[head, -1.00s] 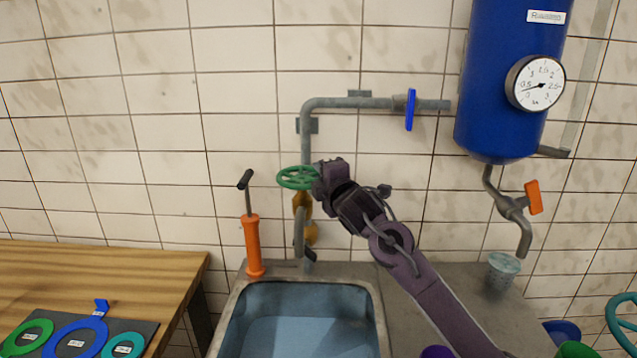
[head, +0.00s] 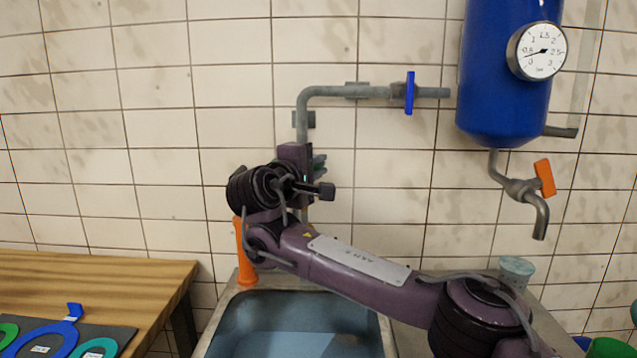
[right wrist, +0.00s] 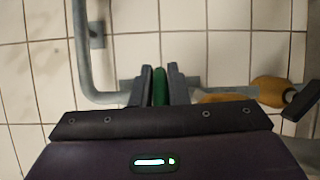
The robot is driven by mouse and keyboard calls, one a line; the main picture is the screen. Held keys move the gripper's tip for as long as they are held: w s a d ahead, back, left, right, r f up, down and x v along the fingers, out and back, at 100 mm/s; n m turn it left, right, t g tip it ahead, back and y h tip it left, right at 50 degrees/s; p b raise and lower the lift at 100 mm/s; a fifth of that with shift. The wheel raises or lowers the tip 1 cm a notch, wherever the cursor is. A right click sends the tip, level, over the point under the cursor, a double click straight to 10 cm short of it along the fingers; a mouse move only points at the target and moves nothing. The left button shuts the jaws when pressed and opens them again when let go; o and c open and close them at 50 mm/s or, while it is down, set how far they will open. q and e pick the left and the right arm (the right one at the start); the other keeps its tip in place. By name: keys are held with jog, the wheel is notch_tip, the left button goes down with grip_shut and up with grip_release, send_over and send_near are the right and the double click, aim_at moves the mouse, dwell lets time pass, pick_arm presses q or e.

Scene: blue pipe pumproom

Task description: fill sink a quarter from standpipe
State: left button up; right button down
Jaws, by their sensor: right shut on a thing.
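My right gripper (head: 318,165) is at the standpipe behind the sink, and my right arm crosses in front of it. In the right wrist view its two fingers (right wrist: 160,84) are shut on the green handwheel (right wrist: 160,86), seen edge-on. The gripper and arm hide most of the wheel, valve body and spout in the head view. The grey standpipe (head: 302,105) rises behind and bends right along the wall. The sink (head: 374,300) has a blue, water-like surface inside; its level is hard to judge, and my arm covers part of it. My left gripper is not in view.
An orange hand pump (head: 243,255) stands left of the standpipe. A blue wheel (head: 410,92) sits on the upper pipe. Right are a blue tank (head: 500,90) with gauge, an orange-levered tap (head: 545,177) and a cup (head: 516,268). A wooden table (head: 100,285) is left.

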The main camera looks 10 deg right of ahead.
jog(key=shift+s+a+f+m+g+h+b, duration=0.1)
jog(key=shift+s+a+m+g+h+b, duration=0.1)
jog(key=shift+m+g+h+b, duration=0.3)
jog(key=shift+s+a+f+m+g+h+b, duration=0.15)
jog(key=shift+a+m+g+h+b, duration=0.1)
jog(key=shift+m+g+h, duration=0.4)
jog(key=shift+s+r+m+g+h, duration=0.1)
jog(key=shift+r+m+g+h, duration=0.05)
jog(key=shift+m+g+h, duration=0.25)
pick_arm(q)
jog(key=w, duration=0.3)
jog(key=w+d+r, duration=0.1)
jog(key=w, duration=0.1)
pick_arm(e)
jog(key=shift+s+a+m+g+h, duration=0.1)
jog(key=shift+a+m+g+h, duration=0.05)
jog(key=shift+m+g+h, duration=0.3)
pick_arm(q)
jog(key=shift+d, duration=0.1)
pick_arm(e)
jog(key=c, duration=1.5)
grip_release()
jog(key=shift+o, duration=0.2)
